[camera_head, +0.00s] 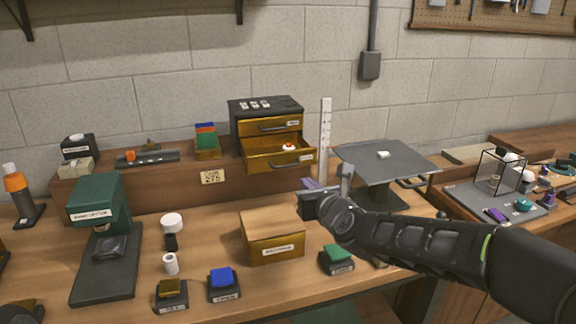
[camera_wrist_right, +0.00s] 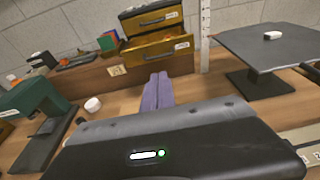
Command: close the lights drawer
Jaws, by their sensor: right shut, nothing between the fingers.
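A small dark cabinet (camera_head: 266,106) stands on the raised back shelf. Its lower yellow drawer (camera_head: 306,158) is pulled out, with a small white and red item (camera_head: 288,147) in it; its label is too small to read. The upper drawer (camera_head: 262,127) looks shut or nearly so. In the right wrist view the open drawer (camera_wrist_right: 150,52) lies beyond the fingertips. My right gripper (camera_head: 309,184) is shut and empty, below and in front of the open drawer, apart from it. Its purple fingers (camera_wrist_right: 157,92) are together. My left gripper is not in view.
A white ruler-like post (camera_head: 326,135) stands just right of the cabinet. A dark raised platform (camera_head: 375,160) is further right. A wooden box (camera_head: 258,243) sits on the bench in front. A green machine (camera_head: 97,200) stands at the left.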

